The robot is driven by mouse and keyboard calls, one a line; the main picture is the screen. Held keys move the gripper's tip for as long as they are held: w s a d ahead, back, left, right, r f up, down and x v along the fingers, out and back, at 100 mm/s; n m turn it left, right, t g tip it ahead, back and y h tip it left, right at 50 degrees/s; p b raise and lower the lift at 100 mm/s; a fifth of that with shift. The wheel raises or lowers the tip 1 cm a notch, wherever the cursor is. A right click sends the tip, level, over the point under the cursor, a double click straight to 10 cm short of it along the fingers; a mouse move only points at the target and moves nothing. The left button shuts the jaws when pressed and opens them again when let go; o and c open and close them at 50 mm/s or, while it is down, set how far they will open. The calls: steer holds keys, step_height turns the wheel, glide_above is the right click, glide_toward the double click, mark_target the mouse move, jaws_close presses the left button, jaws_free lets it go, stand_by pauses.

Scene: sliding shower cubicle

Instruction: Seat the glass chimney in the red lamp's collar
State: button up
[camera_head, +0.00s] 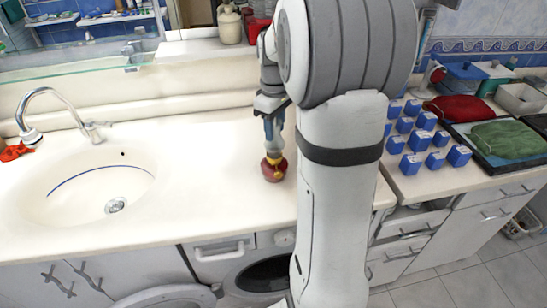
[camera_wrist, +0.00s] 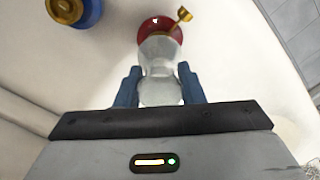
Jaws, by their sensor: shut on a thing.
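The red lamp (camera_head: 274,171) stands on the pale counter right of the basin, with a gold collar on top. It also shows at the top of the wrist view (camera_wrist: 175,29), with a gold key sticking out to the right. My gripper (camera_wrist: 160,88) has blue fingers shut on the clear glass chimney (camera_wrist: 160,62). In the head view my gripper (camera_head: 273,128) points down above the lamp. The chimney's far end overlaps the lamp and hides most of the collar. I cannot tell whether it sits inside the collar or just over it.
A blue lamp with a gold collar (camera_wrist: 75,14) stands nearby in the wrist view. The basin (camera_head: 95,190) and tap (camera_head: 45,105) are at left. Several blue boxes (camera_head: 425,138) and folded cloths (camera_head: 460,108) lie at right. The counter between basin and lamp is clear.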

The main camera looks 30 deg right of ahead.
steer(key=shift+f, duration=0.2)
steer(key=o, duration=1)
steer(key=shift+o, duration=0.2)
steer(key=shift+r+p, duration=2.65)
steer(key=shift+r, duration=0.9)
